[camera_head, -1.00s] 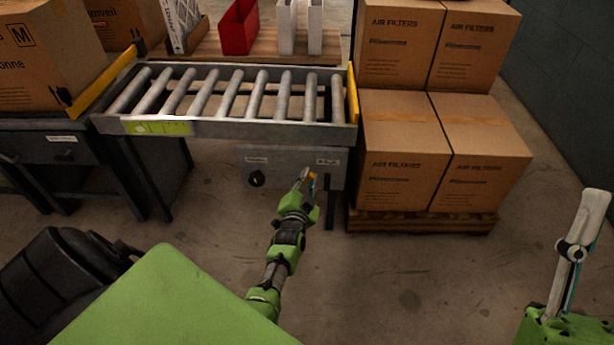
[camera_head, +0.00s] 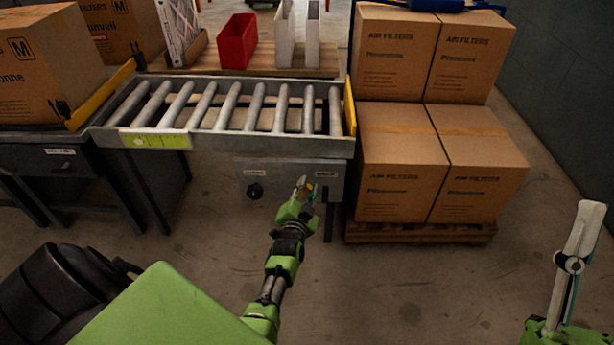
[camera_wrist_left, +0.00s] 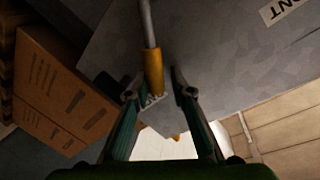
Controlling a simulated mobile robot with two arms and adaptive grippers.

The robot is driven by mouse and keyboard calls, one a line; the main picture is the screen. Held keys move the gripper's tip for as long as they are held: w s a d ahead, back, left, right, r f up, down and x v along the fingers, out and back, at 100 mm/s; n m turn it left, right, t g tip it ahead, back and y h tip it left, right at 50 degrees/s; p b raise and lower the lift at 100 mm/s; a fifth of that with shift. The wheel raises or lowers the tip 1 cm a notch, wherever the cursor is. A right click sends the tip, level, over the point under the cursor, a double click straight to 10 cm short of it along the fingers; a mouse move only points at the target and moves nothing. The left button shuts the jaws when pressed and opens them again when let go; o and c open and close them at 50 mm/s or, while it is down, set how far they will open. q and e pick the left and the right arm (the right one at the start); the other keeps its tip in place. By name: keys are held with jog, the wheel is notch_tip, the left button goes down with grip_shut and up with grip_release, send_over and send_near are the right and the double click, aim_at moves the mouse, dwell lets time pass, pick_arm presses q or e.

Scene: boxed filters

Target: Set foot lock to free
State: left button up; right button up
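A grey control panel (camera_head: 289,183) hangs under the front of the roller conveyor. It has a round black knob (camera_head: 255,190) at its left and a small label above each end; I cannot tell which control is the foot lock. My left gripper (camera_head: 304,186) is in front of the panel's right half. In the left wrist view, a lever with a grey rod and a yellow-orange grip (camera_wrist_left: 153,70) reaches in between the fingers of my left gripper (camera_wrist_left: 155,84). The fingers stand apart, with a gap at the right of the grip.
The roller conveyor (camera_head: 225,145) spans above the panel. Stacked air filter boxes (camera_head: 400,165) stand on a pallet (camera_head: 420,232) close at the right. A dark workbench (camera_head: 60,165) is at the left. The floor (camera_head: 400,290) in front is clear.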

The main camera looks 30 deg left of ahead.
pick_arm(q)
notch_tip(320, 180, up, 8)
jog(key=shift+r, duration=0.2)
